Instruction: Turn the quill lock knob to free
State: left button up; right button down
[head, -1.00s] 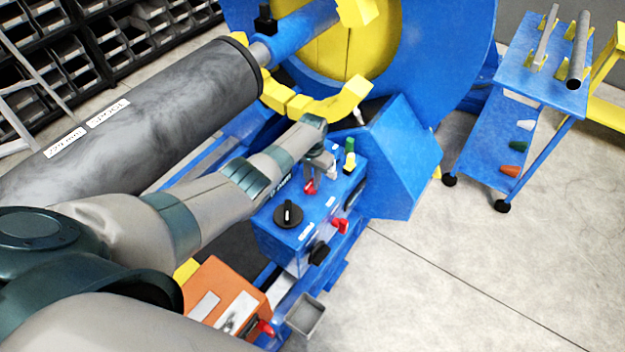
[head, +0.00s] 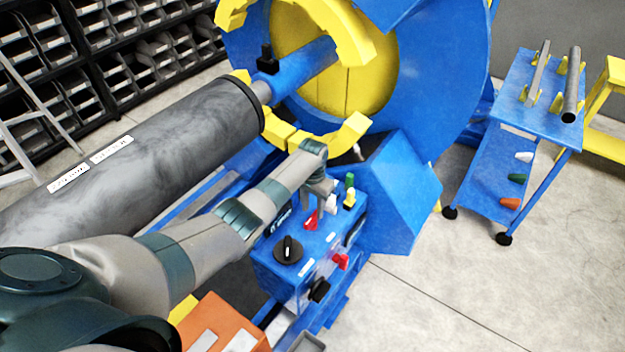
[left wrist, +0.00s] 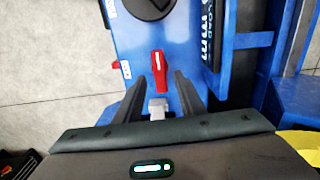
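The blue control box (head: 290,262) carries a red handle (head: 311,221), a large black round knob (head: 288,250) and another red knob (head: 341,262) on its front face. I cannot read which one is the quill lock knob. My left gripper (head: 327,192) is over the top of the box, just beyond the red handle. In the left wrist view, the gripper (left wrist: 160,95) is open. The red handle (left wrist: 159,72) lies just ahead of and between its two dark fingers, with a small grey-white piece (left wrist: 157,108) nearer the palm. I cannot tell whether the fingers touch anything. My right gripper is out of view.
A black knob (head: 318,290) sticks out of the box front. Green and yellow knobs (head: 349,190) stand near the gripper. A large grey roll (head: 170,150) and yellow jaws (head: 345,133) lie behind my arm. A blue cart (head: 540,95) stands right; floor between is clear.

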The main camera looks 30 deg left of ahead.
aim_at(312, 217)
pick_arm(q)
notch_tip(312, 217, up, 13)
jog(key=b, duration=0.2)
jog(key=shift+r, duration=0.15)
jog(key=shift+s, duration=0.1)
dwell(0.6)
